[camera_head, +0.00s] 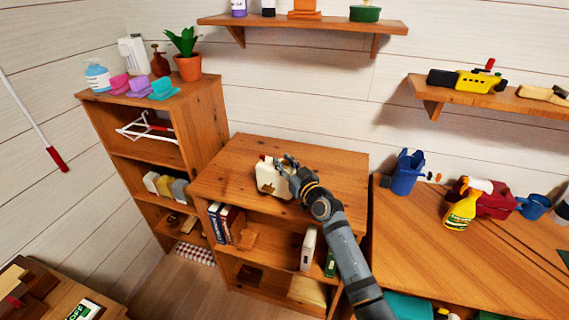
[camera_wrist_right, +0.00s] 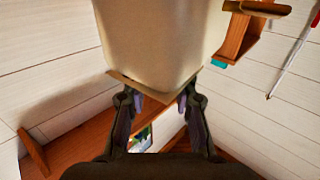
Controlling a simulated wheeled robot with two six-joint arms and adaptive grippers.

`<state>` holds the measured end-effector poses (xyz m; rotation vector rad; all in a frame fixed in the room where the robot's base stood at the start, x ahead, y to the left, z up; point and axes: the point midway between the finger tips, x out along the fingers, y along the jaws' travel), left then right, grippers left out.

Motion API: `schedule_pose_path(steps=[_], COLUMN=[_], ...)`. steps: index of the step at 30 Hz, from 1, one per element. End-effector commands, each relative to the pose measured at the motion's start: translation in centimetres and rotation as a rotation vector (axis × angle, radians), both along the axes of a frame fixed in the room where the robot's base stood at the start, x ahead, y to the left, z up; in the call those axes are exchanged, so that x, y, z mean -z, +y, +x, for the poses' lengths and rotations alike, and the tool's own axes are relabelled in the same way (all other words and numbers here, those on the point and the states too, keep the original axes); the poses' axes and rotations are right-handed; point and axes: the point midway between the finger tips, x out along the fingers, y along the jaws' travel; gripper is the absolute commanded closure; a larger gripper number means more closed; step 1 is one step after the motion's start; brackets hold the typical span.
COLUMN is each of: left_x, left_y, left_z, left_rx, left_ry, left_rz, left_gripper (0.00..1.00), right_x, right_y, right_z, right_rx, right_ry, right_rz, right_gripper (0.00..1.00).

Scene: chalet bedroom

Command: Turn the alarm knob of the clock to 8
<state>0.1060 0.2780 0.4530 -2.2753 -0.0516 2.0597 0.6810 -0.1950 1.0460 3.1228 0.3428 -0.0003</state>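The clock (camera_head: 272,178) is a small cream box with brownish marks on its front and a bit of red at its top. It stands on the middle wooden cabinet. My right gripper (camera_head: 291,167) is at the clock's right side, very close to it. In the right wrist view the clock's cream body (camera_wrist_right: 160,40) fills the upper middle, just beyond the fingertips of my right gripper (camera_wrist_right: 158,93). The fingers are spread apart, with nothing clearly held between them. I cannot make out the alarm knob or the dial reading. My left gripper is not in view.
The cabinet top (camera_head: 330,165) is bare around the clock. A taller shelf (camera_head: 215,115) with a potted plant (camera_head: 187,60) stands at left. A workbench (camera_head: 440,260) with a spray bottle (camera_head: 461,212) and blue container (camera_head: 405,175) is at right. Wall shelves (camera_head: 340,29) hang above.

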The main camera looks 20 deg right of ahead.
Motion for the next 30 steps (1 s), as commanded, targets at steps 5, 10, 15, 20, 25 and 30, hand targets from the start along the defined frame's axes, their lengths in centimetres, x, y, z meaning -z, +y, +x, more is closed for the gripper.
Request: schedule_pose_path(steps=[5, 10, 15, 20, 25, 30], left_x=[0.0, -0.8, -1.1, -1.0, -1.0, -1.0], left_y=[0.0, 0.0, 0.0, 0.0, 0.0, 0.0], left_z=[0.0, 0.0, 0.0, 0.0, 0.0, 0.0], left_rx=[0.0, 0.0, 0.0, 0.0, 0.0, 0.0], left_ry=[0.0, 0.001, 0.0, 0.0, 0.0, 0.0], left_rz=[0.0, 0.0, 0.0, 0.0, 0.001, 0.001], left_gripper=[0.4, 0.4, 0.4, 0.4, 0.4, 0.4], right_x=[0.0, -0.3, -0.1, 0.0, 0.0, 0.0], right_y=[0.0, 0.0, 0.0, 0.0, 0.0, 0.0], right_z=[0.0, 0.0, 0.0, 0.0, 0.0, 0.0], right_rx=[0.0, 0.02, 0.048, 0.048, 0.048, 0.047], right_ry=[0.0, 0.002, -0.001, -0.001, -0.001, -0.001], right_rz=[0.0, 0.003, 0.001, 0.0, 0.0, 0.0], right_gripper=[1.0, 1.0, 1.0, 1.0, 0.57, 0.51])
